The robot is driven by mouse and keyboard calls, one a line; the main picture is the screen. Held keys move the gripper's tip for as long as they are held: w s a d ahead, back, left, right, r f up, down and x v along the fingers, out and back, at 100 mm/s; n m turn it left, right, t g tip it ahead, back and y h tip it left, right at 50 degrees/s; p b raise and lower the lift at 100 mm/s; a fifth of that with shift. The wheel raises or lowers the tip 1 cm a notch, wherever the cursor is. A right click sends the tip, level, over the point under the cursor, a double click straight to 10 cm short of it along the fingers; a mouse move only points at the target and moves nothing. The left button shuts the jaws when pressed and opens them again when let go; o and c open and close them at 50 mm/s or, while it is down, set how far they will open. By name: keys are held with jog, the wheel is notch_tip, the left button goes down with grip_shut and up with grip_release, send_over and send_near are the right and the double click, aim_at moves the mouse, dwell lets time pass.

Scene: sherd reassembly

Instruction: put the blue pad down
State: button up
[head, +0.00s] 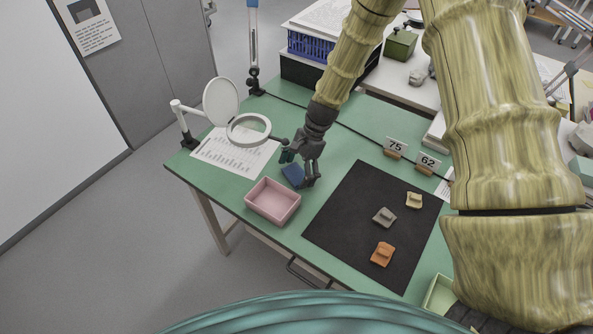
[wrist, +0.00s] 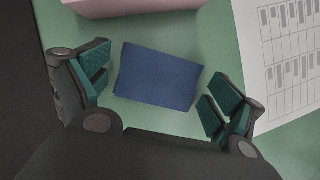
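The blue pad (head: 291,174) lies on the green table, just behind the pink tray. In the wrist view the blue pad (wrist: 158,76) looks flat and slightly turned, with green table around it. My gripper (head: 299,169) is low over it. In the wrist view my gripper (wrist: 157,86) is open, with one finger on each side of the pad. Green table shows between the left finger and the pad; the gap at the right finger is narrow. The pad's near edge is close to the gripper's body.
The pink tray (head: 273,213) stands close in front. A dark mat (head: 340,222) with grey (head: 384,217), yellow (head: 414,201) and orange (head: 382,254) pieces lies to the right. A printed sheet (head: 222,155) and a ring magnifier (head: 232,131) are to the left. Number signs (head: 396,148) stand behind the mat.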

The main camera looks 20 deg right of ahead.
jog(key=shift+r, duration=0.15)
jog(key=b+v, duration=0.1)
jog(key=v, duration=1.1)
dwell(0.6)
